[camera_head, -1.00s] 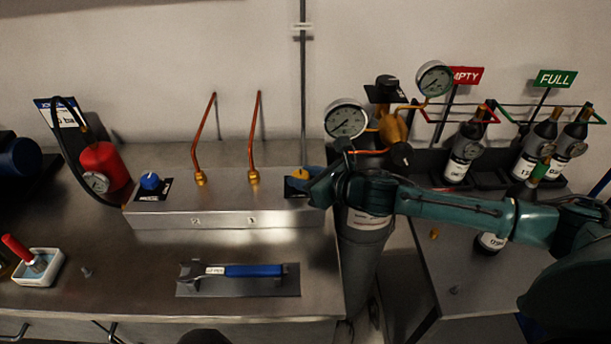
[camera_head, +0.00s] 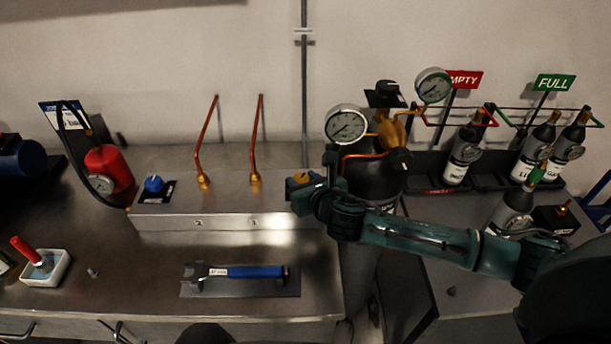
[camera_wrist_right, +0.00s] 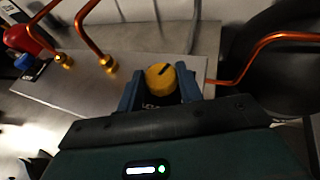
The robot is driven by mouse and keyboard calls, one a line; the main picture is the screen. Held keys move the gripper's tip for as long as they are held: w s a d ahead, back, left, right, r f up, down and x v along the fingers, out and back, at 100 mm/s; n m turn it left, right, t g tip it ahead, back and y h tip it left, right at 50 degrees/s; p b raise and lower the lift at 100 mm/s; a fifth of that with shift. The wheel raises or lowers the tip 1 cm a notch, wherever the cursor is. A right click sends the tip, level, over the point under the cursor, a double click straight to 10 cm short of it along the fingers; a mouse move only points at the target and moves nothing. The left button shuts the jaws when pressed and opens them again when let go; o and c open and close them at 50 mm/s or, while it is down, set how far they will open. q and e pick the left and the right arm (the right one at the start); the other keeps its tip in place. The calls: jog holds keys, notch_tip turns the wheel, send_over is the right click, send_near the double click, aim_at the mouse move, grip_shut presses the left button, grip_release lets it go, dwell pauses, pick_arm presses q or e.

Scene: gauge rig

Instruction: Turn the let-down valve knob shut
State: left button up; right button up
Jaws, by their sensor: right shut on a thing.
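The yellow knob (camera_head: 301,177), with a dark pointer mark, sits on top of the right end of the metal block (camera_head: 230,216). My right gripper (camera_head: 304,184) reaches it from the right. In the right wrist view the knob (camera_wrist_right: 160,77) sits between the two blue fingers of my right gripper (camera_wrist_right: 160,82), which is shut on it. A label below the knob is partly hidden and I cannot read it in full. My left gripper is not in view.
A blue knob (camera_head: 154,184) is at the block's left end. Two copper tubes (camera_head: 205,140) rise from the block. A blue-handled tool (camera_head: 245,272) lies in front. Two gauges (camera_head: 346,124) and several bottles (camera_head: 463,154) stand at right. A red cylinder (camera_head: 108,168) is at left.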

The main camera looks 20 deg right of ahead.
jog(key=m+h, duration=0.3)
jog(key=h, duration=0.1)
jog(key=shift+a+m, duration=0.4)
jog(key=m+g+h, duration=0.1)
jog(key=m+h, duration=0.1)
jog(key=h, duration=0.1)
jog(key=shift+a+m, duration=0.15)
jog(key=shift+m, duration=0.25)
jog(key=m+g+h, duration=0.2)
jog(key=h, duration=0.1)
jog(key=m+g+h, duration=0.1)
jog(key=m, duration=0.1)
jog(key=shift+w+a, duration=0.2)
jog(key=shift+w, duration=0.05)
jog(key=shift+w+m+g+h, duration=0.1)
jog(key=shift+m+g+h, duration=1)
jog(key=shift+m+g, duration=0.2)
jog(key=shift+g, duration=0.3)
jog(key=o, duration=1)
